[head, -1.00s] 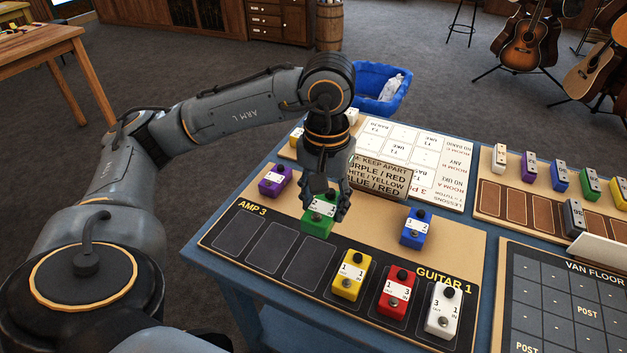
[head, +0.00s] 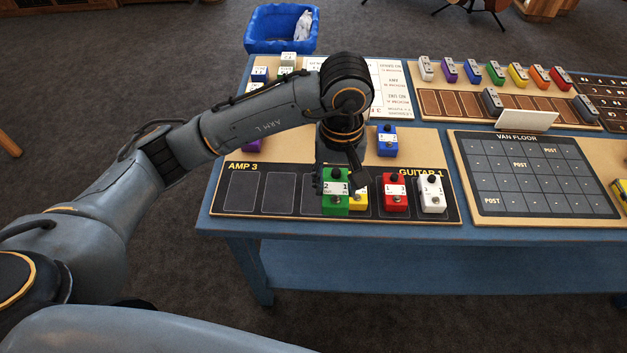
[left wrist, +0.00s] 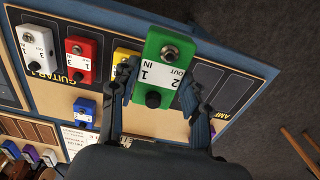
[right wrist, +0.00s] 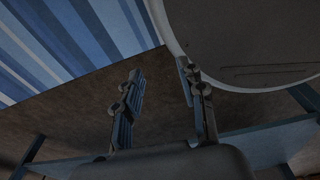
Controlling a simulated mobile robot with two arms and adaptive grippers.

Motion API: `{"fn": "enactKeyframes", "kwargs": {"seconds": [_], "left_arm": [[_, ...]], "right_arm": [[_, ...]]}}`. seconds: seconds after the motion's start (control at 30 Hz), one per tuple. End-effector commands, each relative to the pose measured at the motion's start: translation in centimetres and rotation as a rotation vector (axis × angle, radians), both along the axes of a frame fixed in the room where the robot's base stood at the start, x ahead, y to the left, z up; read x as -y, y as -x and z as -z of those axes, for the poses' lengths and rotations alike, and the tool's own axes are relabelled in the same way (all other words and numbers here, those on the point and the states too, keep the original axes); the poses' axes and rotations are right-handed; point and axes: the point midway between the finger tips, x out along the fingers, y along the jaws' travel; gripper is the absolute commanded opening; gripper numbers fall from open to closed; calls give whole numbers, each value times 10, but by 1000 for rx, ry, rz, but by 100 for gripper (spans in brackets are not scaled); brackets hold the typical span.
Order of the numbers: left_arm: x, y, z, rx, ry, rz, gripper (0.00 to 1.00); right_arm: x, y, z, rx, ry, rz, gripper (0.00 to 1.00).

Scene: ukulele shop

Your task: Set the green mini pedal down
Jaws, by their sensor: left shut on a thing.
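The green mini pedal (head: 336,203) is held in my left gripper (head: 340,182), above the black strip marked AMP 3 to GUITAR 1 (head: 262,210). In the left wrist view the green pedal (left wrist: 168,68) sits between both fingers of the left gripper (left wrist: 165,95), which are shut on its sides. In the head view it partly covers the yellow pedal (head: 360,199). The red pedal (head: 395,193) and the white pedal (head: 432,194) stand on the strip to its right. My right gripper (right wrist: 160,100) shows only in the right wrist view, its fingers apart and nothing between them.
Empty slots (head: 241,192) lie at the strip's left. A blue pedal (head: 387,141) stands behind the strip, and a purple pedal (head: 252,146) is partly hidden by my arm. The VAN FLOOR board (head: 535,175) is at the right. A blue bin (head: 282,30) stands beyond the table.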

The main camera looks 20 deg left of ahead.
Motion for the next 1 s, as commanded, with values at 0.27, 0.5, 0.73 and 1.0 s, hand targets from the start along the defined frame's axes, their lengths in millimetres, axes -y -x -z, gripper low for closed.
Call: {"fn": "enactKeyframes", "kwargs": {"seconds": [0.27, 0.5, 0.73, 1.0], "left_arm": [[-39, -43, 40, -6, -1, -2, 10], [-51, -60, 64, 0, 1, 1, 10], [-56, -65, 88, -5, 3, 1, 10], [-57, -67, 106, 2, 2, 3, 10]], "right_arm": [[0, 3, -20, -5, 0, -3, 40], [-11, 17, -24, -26, -12, -4, 40], [-15, 15, -37, -24, -17, -5, 40], [-10, 12, -41, -18, -11, -6, 40]]}}
